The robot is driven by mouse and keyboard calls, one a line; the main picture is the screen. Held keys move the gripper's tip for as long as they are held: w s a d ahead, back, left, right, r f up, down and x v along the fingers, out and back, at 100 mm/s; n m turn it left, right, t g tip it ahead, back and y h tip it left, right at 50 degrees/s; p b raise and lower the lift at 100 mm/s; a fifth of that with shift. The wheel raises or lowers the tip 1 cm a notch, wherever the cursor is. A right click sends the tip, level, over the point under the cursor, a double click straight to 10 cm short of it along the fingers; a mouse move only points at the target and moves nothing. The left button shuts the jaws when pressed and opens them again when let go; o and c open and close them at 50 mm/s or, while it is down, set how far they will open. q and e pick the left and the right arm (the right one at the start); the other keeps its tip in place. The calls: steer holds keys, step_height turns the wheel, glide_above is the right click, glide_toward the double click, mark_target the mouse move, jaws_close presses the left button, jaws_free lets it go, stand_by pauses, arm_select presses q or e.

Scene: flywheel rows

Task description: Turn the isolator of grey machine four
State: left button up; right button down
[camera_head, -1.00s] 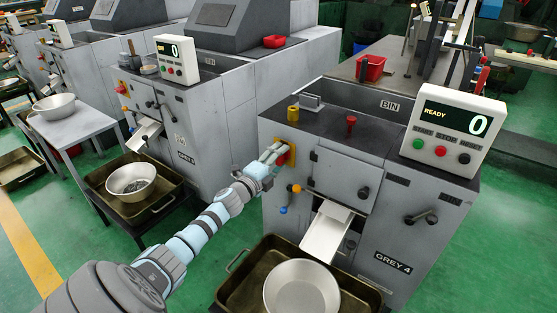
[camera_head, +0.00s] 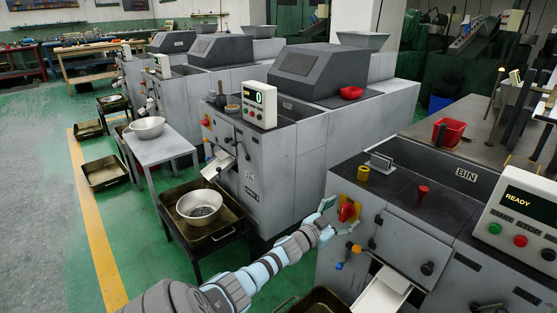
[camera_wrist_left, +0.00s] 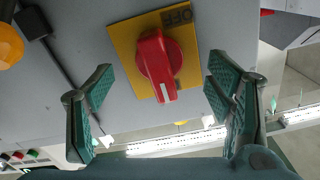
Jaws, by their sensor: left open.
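The isolator is a red knob (camera_head: 347,211) on a yellow plate (camera_head: 358,207) on the front left of grey machine four (camera_head: 335,190). In the left wrist view the red knob (camera_wrist_left: 158,62) has a white mark at its lower end, pointing away from the word OFF on the yellow plate (camera_wrist_left: 189,58). My left gripper (camera_head: 339,216) is open in front of the knob. In the wrist view its fingers (camera_wrist_left: 157,88) stand on either side, apart from the knob, with nothing between them. My right gripper is not in view.
Below the isolator are blue and orange knobs (camera_head: 339,266) and a white chute (camera_head: 382,292). The machine's display (camera_head: 520,205) reads READY. Another grey machine (camera_head: 262,175) stands to the left, with a tray (camera_head: 238,212) holding a bowl. Green floor lies between them.

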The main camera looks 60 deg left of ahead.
arm_select(q)
steer(key=n, duration=0.3)
steer(key=s+d+p, duration=0.2)
steer(key=s+p, duration=0.6)
steer(key=s, duration=0.7)
steer(key=s+d+f+g+p, duration=0.2)
steer(key=s+f+g, duration=0.2)
steer(key=s+f, duration=0.3)
steer(key=s+d+f+g+p, duration=0.1)
steer(key=s+d+f+g, duration=0.2)
steer(key=f, duration=1)
steer(key=s+g, duration=0.2)
steer(key=s, duration=0.2)
steer(key=shift+s+d+y+p, duration=0.2)
steer(key=shift+d+y+p, duration=0.1)
steer(key=shift+d+p, duration=0.1)
